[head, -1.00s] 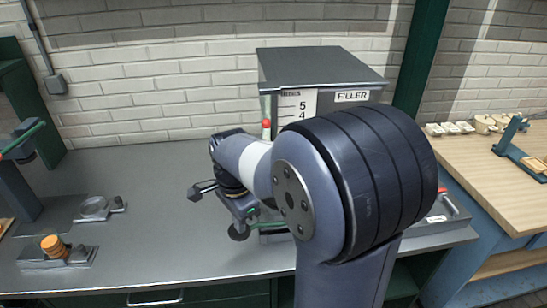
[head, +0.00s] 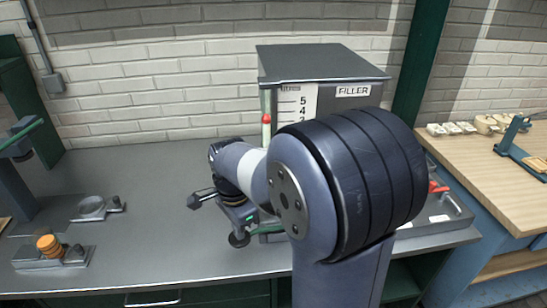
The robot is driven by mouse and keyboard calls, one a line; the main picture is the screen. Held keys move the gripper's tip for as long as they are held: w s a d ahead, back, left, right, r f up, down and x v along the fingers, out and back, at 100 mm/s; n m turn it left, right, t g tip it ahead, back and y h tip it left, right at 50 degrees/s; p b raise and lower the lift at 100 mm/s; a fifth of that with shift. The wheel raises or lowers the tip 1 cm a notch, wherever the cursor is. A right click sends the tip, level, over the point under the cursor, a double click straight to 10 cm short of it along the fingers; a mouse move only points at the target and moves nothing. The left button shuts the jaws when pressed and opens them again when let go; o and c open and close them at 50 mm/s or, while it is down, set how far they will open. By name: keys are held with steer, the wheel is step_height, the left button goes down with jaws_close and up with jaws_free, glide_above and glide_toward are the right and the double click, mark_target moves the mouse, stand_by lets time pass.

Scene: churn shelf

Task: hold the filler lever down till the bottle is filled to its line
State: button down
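The filler (head: 330,65) is a grey cabinet with a FILLER label and a numbered scale, standing at the back of the bench. A red-tipped upright piece (head: 266,118) shows at its left front edge. A red handle (head: 438,187) shows at the right, just past my arm; I cannot tell for sure that it is the filler lever. My gripper (head: 241,232) is low over the bench, left of the filler's front, partly hidden by my arm. Its finger opening is not clear. The bottle and its fill line are not visible; my arm covers the filler's lower front.
A grey bench (head: 160,185) runs across the view, with free room left of my gripper. A round ring fixture (head: 92,208) and a block holding an orange ribbed piece (head: 48,245) stand at the left. A wooden table (head: 490,165) is at the right.

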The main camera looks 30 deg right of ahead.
steer(key=shift+f, duration=0.25)
steer(key=shift+f+b, duration=0.45)
steer(key=shift+f, duration=0.25)
steer(key=shift+f+b, duration=0.45)
steer(key=shift+f, duration=0.2)
steer(key=shift+r, duration=0.1)
steer(key=shift+s+f, duration=0.2)
steer(key=shift+f, duration=0.05)
stand_by(6.0)
